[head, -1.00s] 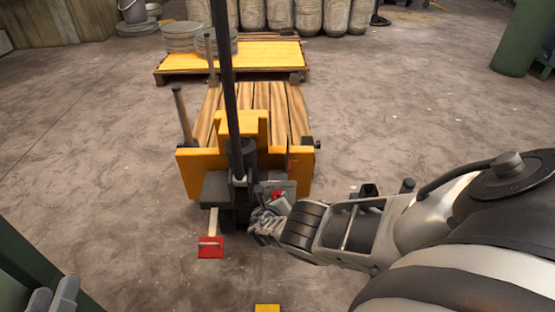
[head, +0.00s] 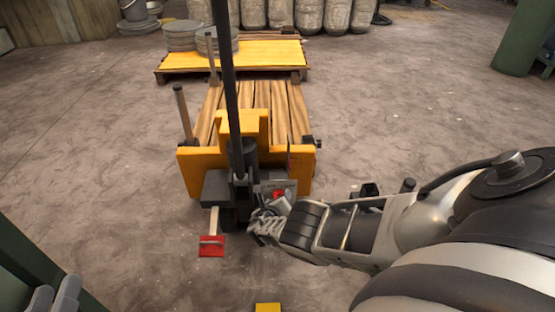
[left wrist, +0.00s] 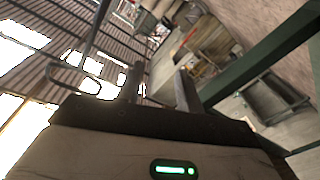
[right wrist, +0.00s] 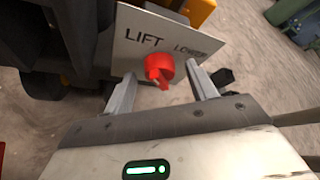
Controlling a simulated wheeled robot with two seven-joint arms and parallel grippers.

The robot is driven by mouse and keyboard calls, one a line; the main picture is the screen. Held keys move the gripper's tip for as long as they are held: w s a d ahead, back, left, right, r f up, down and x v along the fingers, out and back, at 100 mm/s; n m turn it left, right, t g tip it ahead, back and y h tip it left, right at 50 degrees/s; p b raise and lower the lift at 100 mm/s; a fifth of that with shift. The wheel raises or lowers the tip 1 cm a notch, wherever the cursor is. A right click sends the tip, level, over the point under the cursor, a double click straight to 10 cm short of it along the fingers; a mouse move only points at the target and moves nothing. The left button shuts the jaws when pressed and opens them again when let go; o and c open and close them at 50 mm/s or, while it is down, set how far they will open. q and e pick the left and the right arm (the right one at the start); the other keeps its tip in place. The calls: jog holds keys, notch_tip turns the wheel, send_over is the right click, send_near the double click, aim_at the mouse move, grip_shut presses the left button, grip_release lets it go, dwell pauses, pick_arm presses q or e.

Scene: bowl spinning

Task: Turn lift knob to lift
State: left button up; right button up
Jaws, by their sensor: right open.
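The red lift knob (right wrist: 158,68) sits on a grey plate (right wrist: 175,30) marked LIFT on the left and LOWER on the right. It shows small in the head view (head: 279,195), on the yellow lift cart (head: 200,160). My right gripper (right wrist: 163,85) is open, its two fingers on either side of the knob and apart from it as far as I can see. In the head view it (head: 270,215) is just below the plate. My left gripper (left wrist: 158,88) is open and empty, away from the cart; its fingers show at the lower left of the head view (head: 52,298).
A dark upright handle (head: 229,80) rises from the cart. A red pedal (head: 211,246) sticks out at its lower left. A yellow-topped pallet (head: 270,55) with round grey discs stands behind. Floor to the right is clear.

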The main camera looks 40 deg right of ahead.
pick_arm(q)
notch_tip(320, 180, down, 7)
jog(key=s+a+m+g+y+p, duration=0.1)
jog(key=g+y+p, duration=0.3)
jog(key=p, duration=0.7)
jog(key=shift+s+a+r+g+p, duration=0.15)
jog(key=shift+s+a+g+p, duration=0.25)
jog(key=shift+a, duration=0.5)
pick_arm(e)
jog(key=v, duration=1.5)
jog(key=shift+s+a, duration=0.15)
jog(key=shift+s, duration=0.05)
pick_arm(q)
jog(key=shift+w, duration=0.1)
pick_arm(e)
jog(key=shift+r, duration=0.1)
